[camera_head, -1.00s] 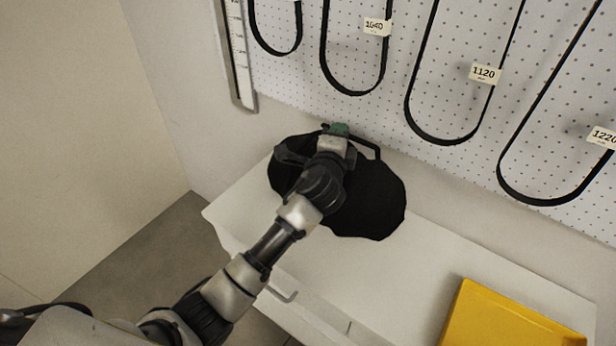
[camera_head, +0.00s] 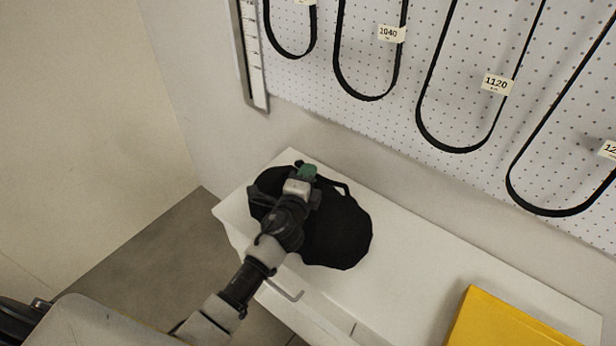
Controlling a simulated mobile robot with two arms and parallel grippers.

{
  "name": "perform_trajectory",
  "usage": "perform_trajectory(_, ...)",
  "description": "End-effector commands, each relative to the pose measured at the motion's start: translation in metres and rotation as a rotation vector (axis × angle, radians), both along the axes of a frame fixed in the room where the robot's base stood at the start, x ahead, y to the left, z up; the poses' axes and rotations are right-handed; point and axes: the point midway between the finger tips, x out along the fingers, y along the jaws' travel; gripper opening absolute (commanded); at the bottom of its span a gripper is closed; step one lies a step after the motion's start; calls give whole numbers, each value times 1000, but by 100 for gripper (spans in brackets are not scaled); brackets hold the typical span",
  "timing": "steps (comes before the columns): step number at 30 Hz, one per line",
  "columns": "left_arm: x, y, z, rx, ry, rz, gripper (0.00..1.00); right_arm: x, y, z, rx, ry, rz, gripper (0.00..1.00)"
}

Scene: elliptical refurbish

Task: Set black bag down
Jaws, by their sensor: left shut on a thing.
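The black bag (camera_head: 338,232) is a dark, soft, rounded shape at the left end of the white cabinet top (camera_head: 400,262). It appears to rest on the top or hang just above it; I cannot tell which. My left gripper (camera_head: 304,174) is over the bag's far left part, shut on it. The arm comes in from the lower left and hides part of the bag. The fingertips are mostly hidden, with a green part showing near them. My right gripper is not in view.
A yellow bin (camera_head: 500,325) stands on the cabinet top at the lower right. The top between bag and bin is clear. A drawer handle (camera_head: 285,290) sticks out in front. Behind is a white pegboard (camera_head: 470,170) with several hanging black belts and a ruler (camera_head: 250,60).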

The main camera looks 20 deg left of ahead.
Motion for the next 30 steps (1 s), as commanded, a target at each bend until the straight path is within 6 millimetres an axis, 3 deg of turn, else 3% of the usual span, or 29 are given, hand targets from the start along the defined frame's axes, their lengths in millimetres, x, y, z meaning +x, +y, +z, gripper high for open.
perform_trajectory(12, 1, -1, -2, 0, -7, -1, 0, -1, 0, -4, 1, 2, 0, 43)
perform_trajectory(13, 0, 0, -5, 0, -1, 0, 18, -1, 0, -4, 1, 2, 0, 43)
perform_trajectory(18, 0, 0, -4, 0, 0, 0, 42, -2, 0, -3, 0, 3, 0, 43)
perform_trajectory(30, -6, 0, -3, 1, 1, 0, 42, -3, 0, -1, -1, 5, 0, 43)
